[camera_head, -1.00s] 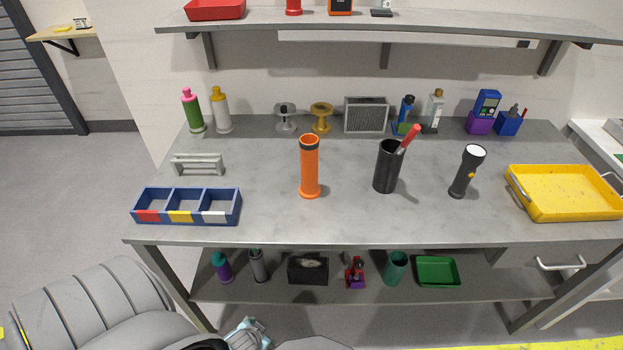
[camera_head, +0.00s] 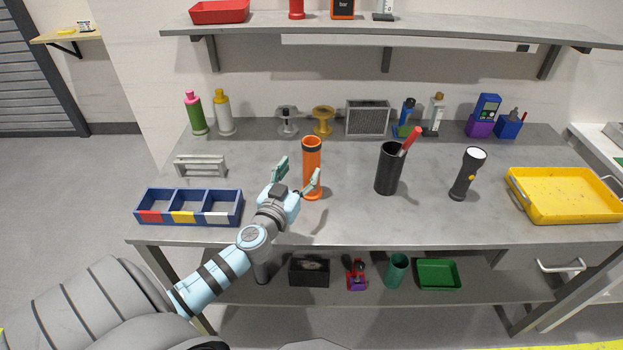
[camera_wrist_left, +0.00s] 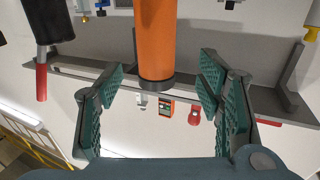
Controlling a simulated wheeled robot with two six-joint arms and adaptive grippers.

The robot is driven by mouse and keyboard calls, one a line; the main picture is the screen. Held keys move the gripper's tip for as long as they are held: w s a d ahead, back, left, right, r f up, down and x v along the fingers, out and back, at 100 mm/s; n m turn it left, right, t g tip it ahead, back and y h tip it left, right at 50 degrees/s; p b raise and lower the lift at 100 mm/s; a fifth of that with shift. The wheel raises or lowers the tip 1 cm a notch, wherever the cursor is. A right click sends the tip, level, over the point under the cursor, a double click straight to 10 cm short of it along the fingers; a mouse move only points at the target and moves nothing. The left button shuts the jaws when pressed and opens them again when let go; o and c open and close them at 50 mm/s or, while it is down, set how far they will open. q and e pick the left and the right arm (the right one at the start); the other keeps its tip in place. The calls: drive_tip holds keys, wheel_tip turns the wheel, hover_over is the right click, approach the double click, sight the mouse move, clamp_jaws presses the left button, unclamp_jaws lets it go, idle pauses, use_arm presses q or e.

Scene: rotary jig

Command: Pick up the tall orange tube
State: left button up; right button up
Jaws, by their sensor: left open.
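The tall orange tube (camera_head: 312,165) stands upright on the grey workbench, with a dark band near its top. It also shows in the left wrist view (camera_wrist_left: 155,40), upside down, between the two fingers. My left gripper (camera_head: 299,174) is open at the tube's front left. One finger is left of the tube and the other overlaps its lower right edge in the head view. In the left wrist view the open fingers (camera_wrist_left: 160,88) have gaps to both sides of the tube. My right gripper is not in view.
A black cup (camera_head: 388,170) with a red-handled item stands right of the tube, then a flashlight (camera_head: 467,174) and a yellow tray (camera_head: 563,196). A blue three-part bin (camera_head: 190,218) and grey handle (camera_head: 201,166) lie left. Bare bench separates them.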

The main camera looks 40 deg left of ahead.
sight(308, 161)
use_arm(q)
drive_tip(key=x, duration=0.7)
drive_tip(key=shift+w+d+f+p, duration=0.1)
drive_tip(key=shift+w+p, duration=0.25)
drive_tip(key=shift+w, duration=0.1)
drive_tip(key=shift+s, duration=0.1)
clamp_jaws()
